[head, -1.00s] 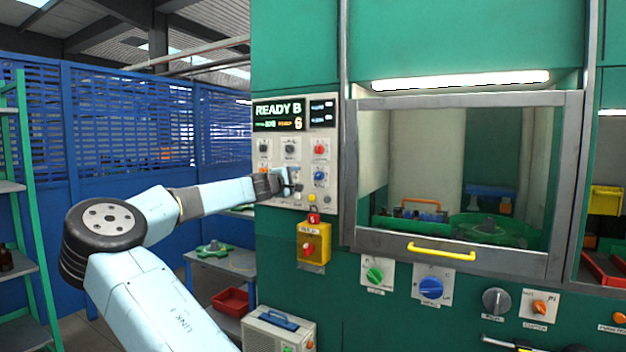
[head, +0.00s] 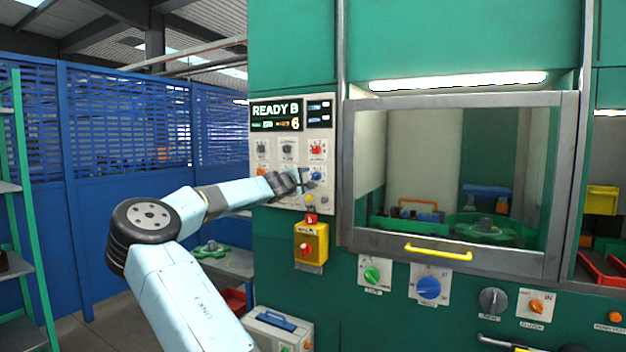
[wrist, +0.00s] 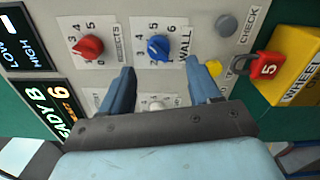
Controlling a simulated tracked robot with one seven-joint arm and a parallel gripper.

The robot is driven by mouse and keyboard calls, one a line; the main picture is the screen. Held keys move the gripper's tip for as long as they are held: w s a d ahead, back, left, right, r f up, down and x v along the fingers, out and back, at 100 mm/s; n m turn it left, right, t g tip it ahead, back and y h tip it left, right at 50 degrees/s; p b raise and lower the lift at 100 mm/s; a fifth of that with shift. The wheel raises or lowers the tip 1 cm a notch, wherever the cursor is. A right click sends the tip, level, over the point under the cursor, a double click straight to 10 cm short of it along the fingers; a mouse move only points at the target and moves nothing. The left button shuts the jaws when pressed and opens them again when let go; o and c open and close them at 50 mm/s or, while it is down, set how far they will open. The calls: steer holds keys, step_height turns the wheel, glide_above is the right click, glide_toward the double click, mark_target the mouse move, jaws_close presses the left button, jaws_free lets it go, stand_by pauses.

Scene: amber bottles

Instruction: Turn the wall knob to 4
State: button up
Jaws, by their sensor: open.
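The wall knob is blue (wrist: 158,47), on a white plate marked WALL with a number scale around it. It also shows in the head view (head: 316,174), on the grey control panel. I cannot tell for certain which number its pointer is at. My gripper (wrist: 158,68) is open, with its two dark fingers pointing at the panel on either side of the space just below the blue knob in the wrist view. The gripper (head: 304,182) is close to the panel in the head view. I see no clear contact with the knob.
A red knob (wrist: 88,47) marked REJECTS sits beside the blue one. A grey button (wrist: 227,25), a small yellow button (wrist: 213,68) and a red padlock (wrist: 267,66) on a yellow box are close by. The display (head: 276,114) reads READY B and 6.

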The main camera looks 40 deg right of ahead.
mark_target(313, 177)
steer(key=shift+x, duration=3.05)
steer(key=c, duration=1)
